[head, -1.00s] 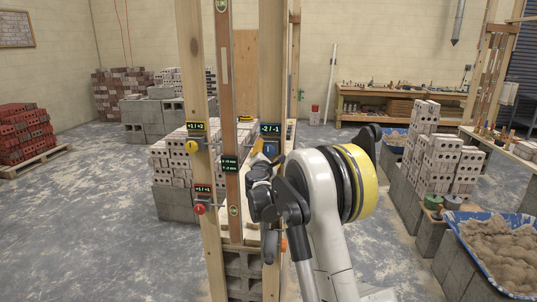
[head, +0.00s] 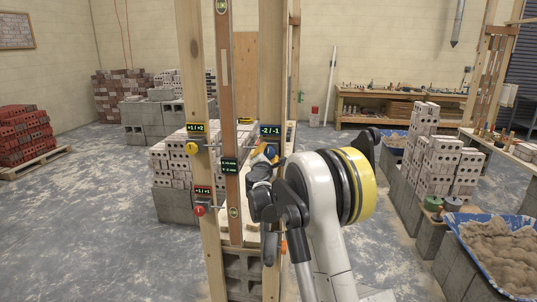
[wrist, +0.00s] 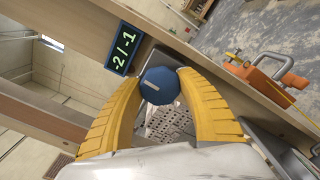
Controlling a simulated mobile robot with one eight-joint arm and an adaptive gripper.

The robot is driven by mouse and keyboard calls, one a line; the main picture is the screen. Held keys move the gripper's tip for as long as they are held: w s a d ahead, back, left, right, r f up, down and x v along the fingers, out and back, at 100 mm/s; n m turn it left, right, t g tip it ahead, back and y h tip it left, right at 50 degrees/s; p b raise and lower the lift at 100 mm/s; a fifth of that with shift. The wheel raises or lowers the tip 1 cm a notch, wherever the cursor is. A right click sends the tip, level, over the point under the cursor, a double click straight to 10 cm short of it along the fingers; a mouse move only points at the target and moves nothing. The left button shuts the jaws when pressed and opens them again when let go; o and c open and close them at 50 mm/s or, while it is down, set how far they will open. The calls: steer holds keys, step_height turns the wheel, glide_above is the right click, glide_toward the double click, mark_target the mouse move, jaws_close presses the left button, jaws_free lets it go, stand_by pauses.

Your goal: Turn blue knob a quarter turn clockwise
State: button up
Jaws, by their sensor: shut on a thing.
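The blue knob (wrist: 166,88) sits on the wooden post, just below a small display (wrist: 123,48) reading -2 / -1. The knob's face carries a short pale mark. My gripper (wrist: 162,75) has a yellow finger on either side of the knob and is shut on it. In the head view the blue knob (head: 271,149) is small and partly hidden by my gripper (head: 262,153), and its mark cannot be read there. The display (head: 270,131) shows above it.
A yellow knob (head: 192,147) and a red knob (head: 199,210) sit on the left post. A spirit level (head: 229,120) stands between the posts. An orange clamp (wrist: 265,75) is on the post beyond my fingers. A sand tub (head: 493,245) is at right.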

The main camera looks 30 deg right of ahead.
steer(key=m, duration=0.8)
steer(key=shift+m, duration=0.3)
steer(key=m, duration=0.4)
steer(key=shift+f+m, duration=0.1)
steer(key=shift+m, duration=2)
steer(key=o, duration=1.2)
